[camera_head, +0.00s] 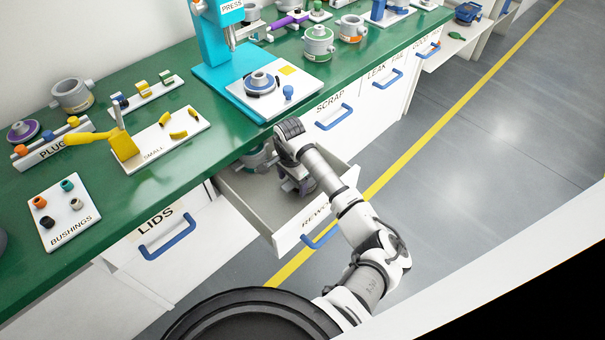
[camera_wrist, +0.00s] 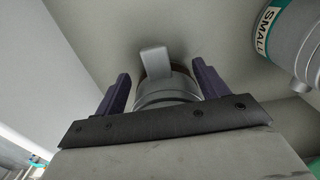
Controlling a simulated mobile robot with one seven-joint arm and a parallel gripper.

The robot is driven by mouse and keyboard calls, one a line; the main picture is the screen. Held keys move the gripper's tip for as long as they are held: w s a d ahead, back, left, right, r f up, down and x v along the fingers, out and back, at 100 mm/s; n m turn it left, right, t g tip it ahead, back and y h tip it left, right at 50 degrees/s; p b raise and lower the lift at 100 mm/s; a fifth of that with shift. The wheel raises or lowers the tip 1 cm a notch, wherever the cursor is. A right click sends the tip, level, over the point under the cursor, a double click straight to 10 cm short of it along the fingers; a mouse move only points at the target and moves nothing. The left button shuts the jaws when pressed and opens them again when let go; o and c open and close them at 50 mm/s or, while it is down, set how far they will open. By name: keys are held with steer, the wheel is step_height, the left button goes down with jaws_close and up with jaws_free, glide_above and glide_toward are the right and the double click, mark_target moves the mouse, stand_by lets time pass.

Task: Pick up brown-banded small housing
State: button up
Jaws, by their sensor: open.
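In the wrist view, a small grey round housing (camera_wrist: 165,92) with a light grey block-shaped projection lies between the two dark fingers of my gripper (camera_wrist: 160,78). A narrow brownish edge shows beside the projection; most of any band is hidden. The fingers stand open on either side of it, and contact cannot be seen. In the head view, my gripper (camera_head: 298,184) points down inside the open drawer marked REWORK (camera_head: 284,238), and my arm hides most of what is under it.
A teal-banded housing marked SMALL (camera_wrist: 290,38) is to the right in the wrist view; it is also in the drawer in the head view (camera_head: 258,160). The drawer walls surround my gripper. The green bench (camera_head: 225,130) with a blue press (camera_head: 222,50) stands just behind.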

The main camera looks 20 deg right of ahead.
jaws_close()
stand_by(0.5)
steer(key=shift+r, duration=0.1)
step_height(320, 180, up, 20)
steer(key=b, duration=0.4)
steer(key=shift+b, duration=0.35)
